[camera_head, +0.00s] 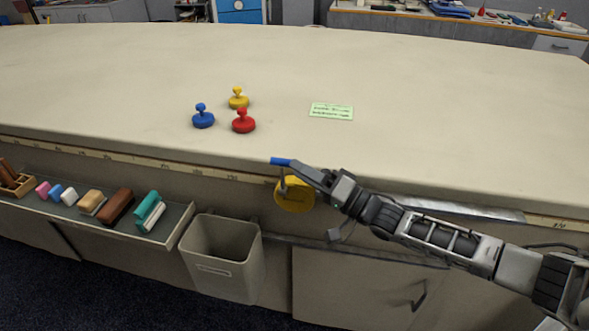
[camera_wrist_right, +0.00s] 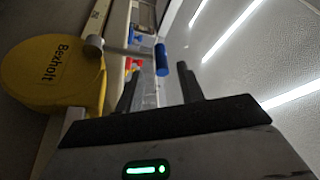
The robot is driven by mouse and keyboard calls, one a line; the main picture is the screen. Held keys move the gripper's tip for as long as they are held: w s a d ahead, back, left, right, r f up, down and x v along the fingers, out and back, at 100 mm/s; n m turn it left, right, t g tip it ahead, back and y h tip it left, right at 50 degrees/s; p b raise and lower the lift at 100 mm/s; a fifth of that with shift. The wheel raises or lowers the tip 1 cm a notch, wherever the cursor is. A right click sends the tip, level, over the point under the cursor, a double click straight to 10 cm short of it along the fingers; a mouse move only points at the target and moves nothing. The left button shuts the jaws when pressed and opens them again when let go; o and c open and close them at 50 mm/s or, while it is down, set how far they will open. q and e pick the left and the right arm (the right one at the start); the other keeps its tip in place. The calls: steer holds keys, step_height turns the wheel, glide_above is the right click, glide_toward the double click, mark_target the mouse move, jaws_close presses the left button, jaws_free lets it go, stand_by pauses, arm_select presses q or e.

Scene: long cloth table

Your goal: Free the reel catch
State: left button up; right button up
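A yellow round reel (camera_head: 294,196) hangs on the table's front side, just under the edge. In the right wrist view the reel (camera_wrist_right: 45,78) shows the word "Bexholt". A grey lever runs from a round pivot on the reel to a blue grip (camera_wrist_right: 162,59), which I take as the catch. The blue grip (camera_head: 281,161) also shows in the head view, at the table edge. My right gripper (camera_wrist_right: 158,82) is open, its two fingers apart, and the blue grip appears just beyond and between the fingertips. I cannot tell whether they touch. My left gripper is out of view.
Blue (camera_head: 203,118), red (camera_head: 243,122) and yellow (camera_head: 238,99) knobbed pieces stand on the table, with a green card (camera_head: 331,111) to their right. Below the edge are a grey tray (camera_head: 184,222) of erasers and brushes and a bin (camera_head: 222,262). The tabletop is mostly clear.

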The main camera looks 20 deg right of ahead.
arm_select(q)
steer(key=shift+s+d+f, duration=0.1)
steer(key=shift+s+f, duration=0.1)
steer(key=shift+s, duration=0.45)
arm_select(e)
steer(key=shift+v, duration=1.25)
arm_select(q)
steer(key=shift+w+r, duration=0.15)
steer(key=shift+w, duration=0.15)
arm_select(e)
steer(key=shift+a+f, duration=0.1)
steer(key=shift+f, duration=0.05)
steer(key=s+a+f+n+g+h, duration=0.2)
steer(key=s+a+f+n+h, duration=0.15)
steer(key=s+a+f, duration=0.65)
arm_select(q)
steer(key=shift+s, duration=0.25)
arm_select(e)
steer(key=s+d+f+n+g+h, duration=0.1)
steer(key=s+f+n+g+h, duration=0.2)
steer(key=s, duration=0.8)
step_height(320, 180, down, 3)
steer(key=shift+s+f+n+g+h, duration=0.1)
steer(key=shift+s+n+g+h, duration=0.4)
steer(key=shift+h, duration=0.75)
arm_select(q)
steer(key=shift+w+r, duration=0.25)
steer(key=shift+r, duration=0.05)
arm_select(e)
steer(key=shift+w, duration=0.2)
